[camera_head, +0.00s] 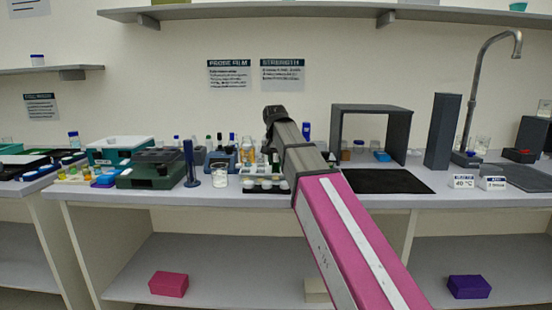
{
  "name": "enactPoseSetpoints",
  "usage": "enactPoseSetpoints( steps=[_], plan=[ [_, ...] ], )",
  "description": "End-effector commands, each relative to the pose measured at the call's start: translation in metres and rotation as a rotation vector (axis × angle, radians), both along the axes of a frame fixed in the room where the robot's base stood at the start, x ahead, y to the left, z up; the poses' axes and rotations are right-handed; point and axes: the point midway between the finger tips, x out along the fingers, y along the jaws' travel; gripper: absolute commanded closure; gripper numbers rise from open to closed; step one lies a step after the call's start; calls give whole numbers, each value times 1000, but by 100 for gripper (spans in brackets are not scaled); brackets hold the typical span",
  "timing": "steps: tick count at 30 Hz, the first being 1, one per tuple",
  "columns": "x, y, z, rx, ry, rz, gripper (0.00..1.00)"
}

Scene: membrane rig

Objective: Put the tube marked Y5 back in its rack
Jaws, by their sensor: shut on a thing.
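My gripper (273,115) is at the far end of my pink and grey arm, raised above the middle of the bench. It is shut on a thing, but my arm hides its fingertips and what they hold. Small capped tubes and bottles (220,141) stand at a blue rack (222,163) left of and below the gripper. A pale rack or tray (262,187) with several round white tops is below my arm. A blue-capped item (306,131) shows just right of my arm. I cannot read any Y5 mark or tell which rack is its own.
A dark blue stand (190,165), a beaker (220,178) and a dark green box (152,169) are on the left. A grey frame (371,108), black mat (388,181) and dark column (442,131) are on the right. A shelf (340,13) hangs above.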

Motion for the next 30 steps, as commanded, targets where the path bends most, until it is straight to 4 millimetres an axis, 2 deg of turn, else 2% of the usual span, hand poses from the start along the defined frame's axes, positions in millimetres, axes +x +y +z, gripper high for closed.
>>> enactPoseSetpoints(
  steps=[30],
  plan=[
    [0,0,-8,0,0,0,98]
  ],
)
